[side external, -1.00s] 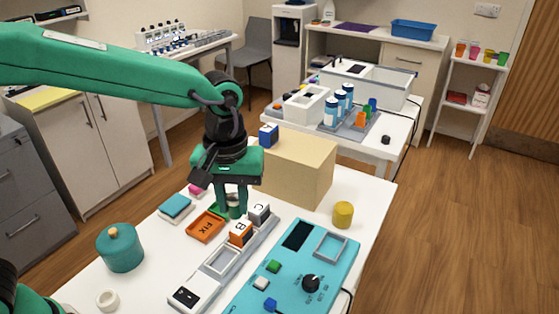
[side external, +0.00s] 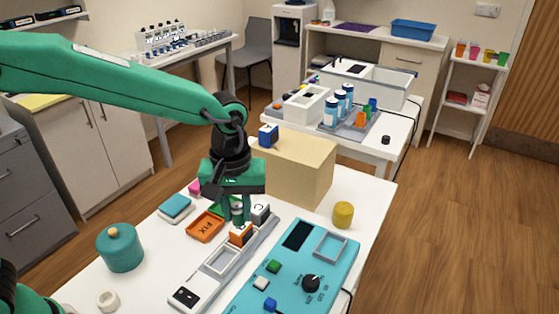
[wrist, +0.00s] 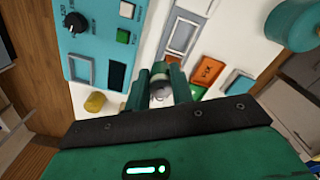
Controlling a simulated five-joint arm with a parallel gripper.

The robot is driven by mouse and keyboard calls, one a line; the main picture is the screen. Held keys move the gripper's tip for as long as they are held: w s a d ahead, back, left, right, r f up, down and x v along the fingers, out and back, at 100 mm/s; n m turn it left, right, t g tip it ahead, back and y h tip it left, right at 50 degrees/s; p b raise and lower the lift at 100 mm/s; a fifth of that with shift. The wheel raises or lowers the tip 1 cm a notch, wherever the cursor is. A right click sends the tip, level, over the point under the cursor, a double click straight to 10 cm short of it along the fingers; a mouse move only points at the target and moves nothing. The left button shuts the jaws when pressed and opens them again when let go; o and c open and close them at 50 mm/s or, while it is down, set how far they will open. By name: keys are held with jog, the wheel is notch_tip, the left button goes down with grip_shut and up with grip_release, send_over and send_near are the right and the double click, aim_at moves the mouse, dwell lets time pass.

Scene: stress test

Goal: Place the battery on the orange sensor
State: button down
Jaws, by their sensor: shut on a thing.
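My gripper (side external: 237,209) points down and is shut on a small silvery cylinder (wrist: 161,91), which looks like the battery. Its round end shows between my fingers in the wrist view. In the side view my fingers mostly hide it. The orange block (side external: 240,237), which looks like the orange sensor, stands in the grey rail just in front of my fingers. In the side view its top meets the fingertips' outline; I cannot tell whether they touch. My gripper largely hides this block in the wrist view.
A white-and-grey block marked C (side external: 261,212) stands close behind on the rail. An orange FIX tray (side external: 206,226) lies left. A turquoise control panel (side external: 297,270) and yellow cylinder (side external: 343,214) are to the right. A cardboard box (side external: 300,173) stands behind.

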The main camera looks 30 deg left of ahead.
jog(key=w+a+f, duration=0.2)
jog(key=w, duration=0.1)
jog(key=w+a+f, duration=0.2)
jog(key=shift+f, duration=1.95)
jog(key=shift+f, duration=0.15)
jog(key=c, duration=1.2)
grip_release()
jog(key=shift+c, duration=0.2)
notch_tip(320, 180, up, 12)
